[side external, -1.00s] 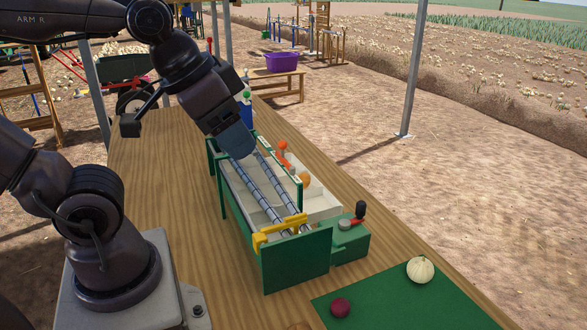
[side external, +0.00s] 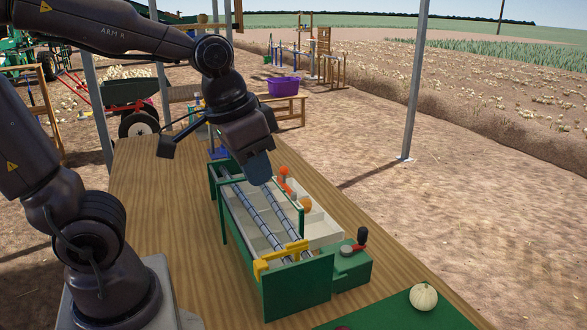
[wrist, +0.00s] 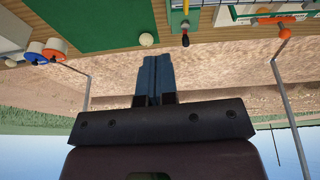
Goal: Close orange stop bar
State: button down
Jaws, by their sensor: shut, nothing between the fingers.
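The orange stop bar is seen in the side external view as an orange knobbed piece (side external: 285,178) at the far right of the green-framed elevator (side external: 297,290). In the wrist view an orange bar (wrist: 273,20) lies across the machine at the top right, with a round orange knob (wrist: 285,33) at its end. My gripper (side external: 261,174) has blue fingers and is shut and empty, above the far part of the elevator, just left of the orange piece in the picture. Whether it touches anything is unclear. In the wrist view the shut fingers (wrist: 155,68) appear well apart from the bar.
A yellow bar (side external: 280,258) crosses the elevator's near end. An orange ball (side external: 305,204) sits by the pale trays (side external: 325,232). A green box with a red and black lever (side external: 354,245) stands at the right. A pale onion (side external: 423,297) lies on the green mat (side external: 390,315).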

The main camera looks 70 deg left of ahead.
jog(key=w+a+f+n+g+y, duration=0.3)
jog(key=w+a+n, duration=0.3)
jog(key=w+a, duration=0.5)
jog(key=w+a+f+n+g+y, duration=0.3)
jog(key=w+a+n, duration=0.4)
jog(key=w, duration=0.6)
jog(key=s+a+f+m, duration=0.1)
jog(key=s+a+f, duration=0.4)
jog(key=a+f, duration=0.3)
jog(key=shift+s+a+f+t+y, duration=0.25)
jog(key=shift+a+f+t+y, duration=0.05)
jog(key=shift+y, duration=0.1)
